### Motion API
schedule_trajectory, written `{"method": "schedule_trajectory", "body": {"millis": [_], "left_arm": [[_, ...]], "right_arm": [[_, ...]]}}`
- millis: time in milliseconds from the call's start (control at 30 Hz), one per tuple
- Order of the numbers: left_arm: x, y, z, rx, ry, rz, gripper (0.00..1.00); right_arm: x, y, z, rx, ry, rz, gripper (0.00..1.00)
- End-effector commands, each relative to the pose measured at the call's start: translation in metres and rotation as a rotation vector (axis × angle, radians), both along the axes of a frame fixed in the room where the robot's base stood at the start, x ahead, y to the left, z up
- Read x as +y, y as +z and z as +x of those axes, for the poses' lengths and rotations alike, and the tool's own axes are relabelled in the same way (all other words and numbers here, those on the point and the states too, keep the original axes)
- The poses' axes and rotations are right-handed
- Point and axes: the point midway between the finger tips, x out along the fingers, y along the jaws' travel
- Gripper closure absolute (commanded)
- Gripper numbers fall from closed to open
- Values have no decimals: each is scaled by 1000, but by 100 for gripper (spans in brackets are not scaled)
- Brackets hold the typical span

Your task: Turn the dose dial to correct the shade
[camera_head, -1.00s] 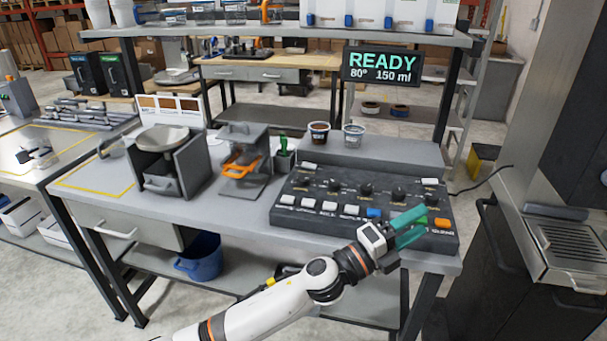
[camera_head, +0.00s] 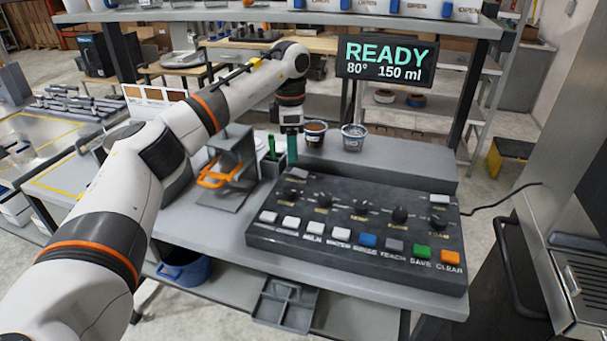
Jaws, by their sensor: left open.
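The dark control panel (camera_head: 340,245) lies on the bench, with a row of black dials along its upper part. One of these dials (camera_head: 400,215) is right of the middle; the small labels are too blurred to tell which is the dose dial. My left gripper (camera_head: 292,150) points down behind the panel's back left corner, left of the brown cup (camera_head: 315,134). Its teal fingers are seen edge-on, hold nothing visible and are apart from the dials. A lighter cup (camera_head: 353,138) stands beside the brown one. My right gripper is out of view.
The display (camera_head: 385,62) reads READY, 80°, 150 ml. A white card with brown swatches (camera_head: 158,100) is partly behind my left arm. An orange-handled device (camera_head: 222,172) and a holder with green tools (camera_head: 272,160) stand left of the panel. Buttons line the panel's front.

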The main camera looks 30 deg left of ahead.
Motion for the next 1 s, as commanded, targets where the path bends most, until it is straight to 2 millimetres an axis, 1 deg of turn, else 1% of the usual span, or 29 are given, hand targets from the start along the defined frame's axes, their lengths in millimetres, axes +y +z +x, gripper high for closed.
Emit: {"method": "schedule_trajectory", "body": {"millis": [67,167,300,400,500,600,733,833,1000], "left_arm": [[3,-3,-2,7,4,8,46],[3,-15,-2,9,2,7,46],[2,-42,-3,10,1,5,46],[2,-63,-3,9,2,4,46],[1,-82,-3,8,2,4,46],[1,-97,-3,7,1,3,46],[1,-111,-3,6,1,3,46],[1,-116,-2,3,1,3,46],[1,-118,-2,3,1,3,46]], "right_arm": [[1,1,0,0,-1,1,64],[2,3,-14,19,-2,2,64],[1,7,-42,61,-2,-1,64],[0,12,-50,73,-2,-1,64],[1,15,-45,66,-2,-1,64],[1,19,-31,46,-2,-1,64],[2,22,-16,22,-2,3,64],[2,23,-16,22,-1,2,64],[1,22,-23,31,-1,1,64]]}}
